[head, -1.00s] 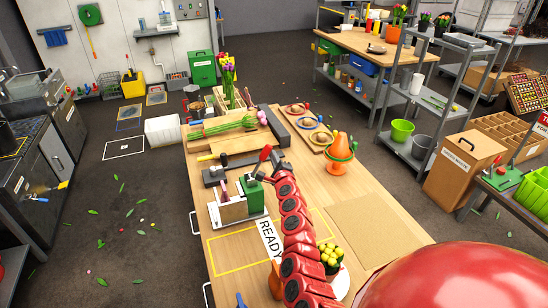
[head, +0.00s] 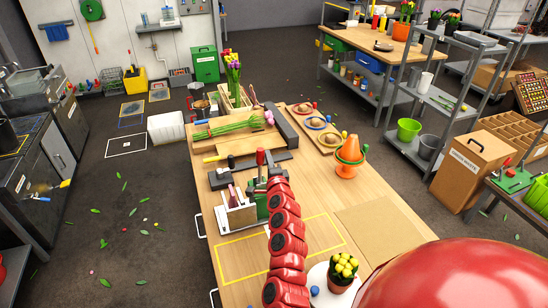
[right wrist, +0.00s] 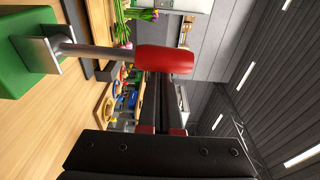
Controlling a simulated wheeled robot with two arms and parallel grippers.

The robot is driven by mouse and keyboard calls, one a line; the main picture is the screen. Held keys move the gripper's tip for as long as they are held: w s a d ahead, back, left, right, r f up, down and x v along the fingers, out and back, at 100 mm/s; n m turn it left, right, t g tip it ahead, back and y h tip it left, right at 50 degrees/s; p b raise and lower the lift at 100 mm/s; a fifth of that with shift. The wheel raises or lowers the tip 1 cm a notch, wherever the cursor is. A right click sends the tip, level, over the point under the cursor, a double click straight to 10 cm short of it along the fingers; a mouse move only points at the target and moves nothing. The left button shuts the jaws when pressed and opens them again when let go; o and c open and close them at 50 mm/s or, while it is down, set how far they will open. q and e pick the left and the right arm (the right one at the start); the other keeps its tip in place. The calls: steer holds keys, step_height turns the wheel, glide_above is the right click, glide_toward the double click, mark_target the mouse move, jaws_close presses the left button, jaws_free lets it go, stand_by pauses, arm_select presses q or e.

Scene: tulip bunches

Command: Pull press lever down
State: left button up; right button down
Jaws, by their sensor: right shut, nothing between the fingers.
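The press (head: 261,198) is green and stands on the wooden table, partly behind my right arm. Its lever has a red handle (head: 261,157) that stands up from the press. In the right wrist view the red handle (right wrist: 165,60) lies across the picture, on a metal shaft (right wrist: 95,49) that leads to the green press body (right wrist: 22,55). My right gripper (right wrist: 160,84) is shut and empty, its dark fingertips right by the handle; I cannot tell whether they touch. In the head view my arm mostly hides the gripper (head: 272,172). My left gripper is not in view.
A white and wooden holder (head: 237,212) stands left of the press. Tulips (head: 225,127) lie behind it. A brown mat (head: 378,232) lies clear.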

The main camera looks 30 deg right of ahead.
steer(key=a+n, duration=0.1)
steer(key=a, duration=0.1)
steer(key=a+n, duration=0.1)
steer(key=shift+w+r+n+t+b, duration=0.1)
steer(key=shift+r+n+t+b, duration=0.2)
steer(key=shift+b, duration=0.05)
steer(key=shift+w+a+f+n+b, duration=0.1)
steer(key=shift+w+a+n+b, duration=0.1)
steer(key=shift+a+n, duration=0.55)
steer(key=shift+w+a+f+n+b, duration=0.1)
steer(key=shift+w+a+n+b, duration=0.1)
steer(key=shift+a+n, duration=0.5)
steer(key=shift+d+r, duration=0.1)
steer(key=shift+d, duration=0.05)
